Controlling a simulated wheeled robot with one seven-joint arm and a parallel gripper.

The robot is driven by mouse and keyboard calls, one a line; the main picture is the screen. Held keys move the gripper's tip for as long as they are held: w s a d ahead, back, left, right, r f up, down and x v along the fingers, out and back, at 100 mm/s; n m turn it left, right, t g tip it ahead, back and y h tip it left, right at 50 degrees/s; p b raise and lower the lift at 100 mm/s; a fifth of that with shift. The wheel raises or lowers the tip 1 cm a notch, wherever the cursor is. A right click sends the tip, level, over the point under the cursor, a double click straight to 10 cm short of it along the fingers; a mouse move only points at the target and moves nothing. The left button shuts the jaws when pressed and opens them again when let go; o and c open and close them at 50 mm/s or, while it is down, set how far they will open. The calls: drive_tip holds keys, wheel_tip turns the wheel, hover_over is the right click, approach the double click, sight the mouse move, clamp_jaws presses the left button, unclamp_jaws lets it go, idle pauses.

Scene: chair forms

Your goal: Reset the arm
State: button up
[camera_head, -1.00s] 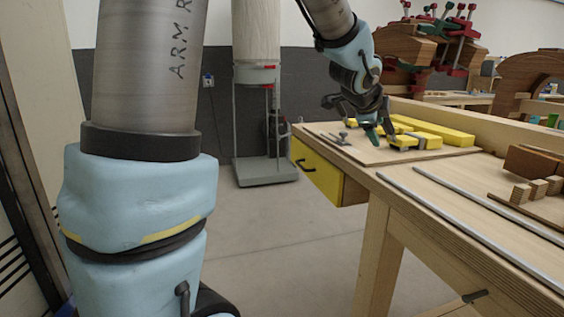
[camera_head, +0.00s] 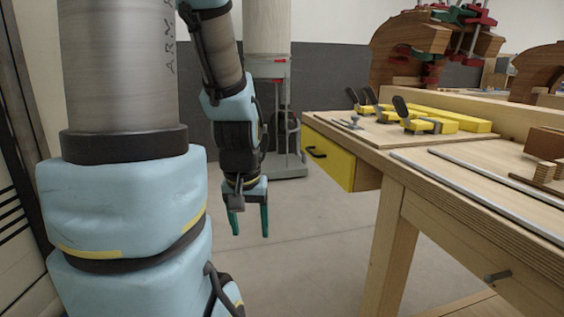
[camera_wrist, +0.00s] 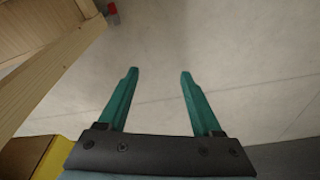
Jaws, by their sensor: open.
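My gripper (camera_head: 249,222) hangs pointing down in the head view, left of the workbench and apart from it, over bare floor. Its two green fingers are spread with nothing between them. The wrist view also shows my gripper (camera_wrist: 158,75) open and empty, with only grey floor behind the fingers. My blue and grey arm fills the left of the head view and hides part of the room.
Clamps with black handles (camera_head: 403,110) and yellow blocks (camera_head: 455,120) lie on top. A dust-collector-like machine (camera_head: 268,70) stands behind. The floor (camera_head: 300,235) between is clear.

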wheel_tip(320, 180, down, 18)
drive_tip(key=s+b, duration=0.1)
drive_tip(key=b, duration=1.4)
drive_tip(key=w+p+v, duration=0.3)
drive_tip(key=p+v, duration=1)
drive_tip(key=p, duration=0.1)
drive_tip(key=w+r+p+v, duration=0.1)
drive_tip(key=w+p+v, duration=0.1)
drive_tip(key=p+v, duration=1.1)
drive_tip(key=shift+d+r+g+p, duration=0.3)
drive_tip(key=shift+r+g+p, duration=0.1)
drive_tip(key=shift+r, duration=0.55)
